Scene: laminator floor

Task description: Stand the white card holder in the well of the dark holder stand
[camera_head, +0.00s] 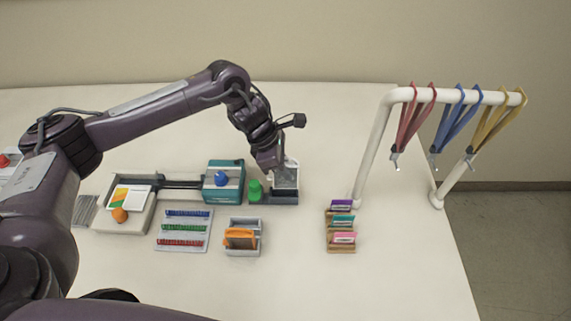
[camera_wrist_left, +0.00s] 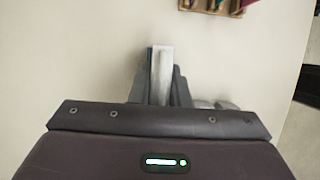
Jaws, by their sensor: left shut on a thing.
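The white card holder (camera_head: 288,178) is upright in my left gripper (camera_head: 276,168), at the dark holder stand (camera_head: 284,198). Its lower edge meets the stand's outline in the head view; I cannot tell whether it is down in the well or just above it. In the left wrist view the holder (camera_wrist_left: 161,76) is a pale narrow block between the two grey fingers of the left gripper (camera_wrist_left: 158,88), which is shut on it. The stand's well is mostly hidden behind the holder. My right gripper is not in view.
A green cylinder (camera_head: 254,190) stands just left of the stand, beside a teal block with a blue knob (camera_head: 221,178). A grey tray with an orange piece (camera_head: 240,238) is in front. Several coloured cards sit in a wooden rack (camera_head: 341,248). A white lanyard rail (camera_head: 369,150) stands right.

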